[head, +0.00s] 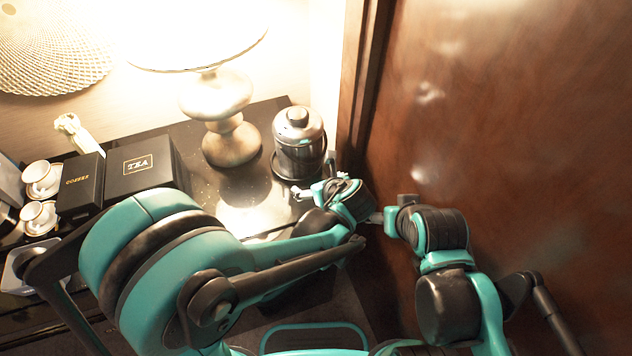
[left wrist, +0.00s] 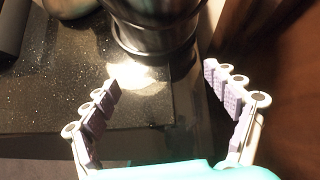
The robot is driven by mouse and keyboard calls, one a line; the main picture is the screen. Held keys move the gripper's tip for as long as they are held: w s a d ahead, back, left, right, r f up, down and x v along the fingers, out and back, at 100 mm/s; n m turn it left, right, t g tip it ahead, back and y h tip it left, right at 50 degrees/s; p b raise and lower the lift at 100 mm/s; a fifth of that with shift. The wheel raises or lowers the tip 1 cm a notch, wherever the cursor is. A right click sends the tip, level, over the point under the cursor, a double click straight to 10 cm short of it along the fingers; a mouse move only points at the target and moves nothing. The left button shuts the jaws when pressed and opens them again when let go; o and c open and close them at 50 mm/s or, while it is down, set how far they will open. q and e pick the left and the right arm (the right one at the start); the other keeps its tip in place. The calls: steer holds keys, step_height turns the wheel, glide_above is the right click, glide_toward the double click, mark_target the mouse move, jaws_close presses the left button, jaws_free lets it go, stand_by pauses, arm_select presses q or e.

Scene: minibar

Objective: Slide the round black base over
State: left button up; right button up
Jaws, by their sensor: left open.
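The round black base (head: 298,180) lies under a shiny silver lidded canister (head: 299,137) at the counter's right end. In the left wrist view, the dark rim of the base (left wrist: 155,52) shows at the top, below the canister's lower wall (left wrist: 155,12). My left gripper (head: 320,184) is open in front of the base, with nothing between its fingers. In the left wrist view its fingers (left wrist: 161,80) are spread, one on each side of the near edge of the base, with no clear contact. My right gripper (head: 378,217) is near the brown panel, its fingers too small to judge.
A lamp (head: 230,140) stands left of the canister on the glossy black counter (head: 245,190). The brown wood panel (head: 490,100) rises close to the right. A TEA box (head: 138,166), a COFFEE box (head: 79,183) and cups (head: 40,178) are farther left.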

mark_target(307, 180)
arm_select(q)
steer(key=b+x, duration=0.2)
steer(key=x, duration=0.5)
steer(key=shift+w+a+f, duration=0.1)
steer(key=shift+w+f, duration=0.15)
steer(key=shift+f, duration=0.05)
steer(key=c, duration=1.9)
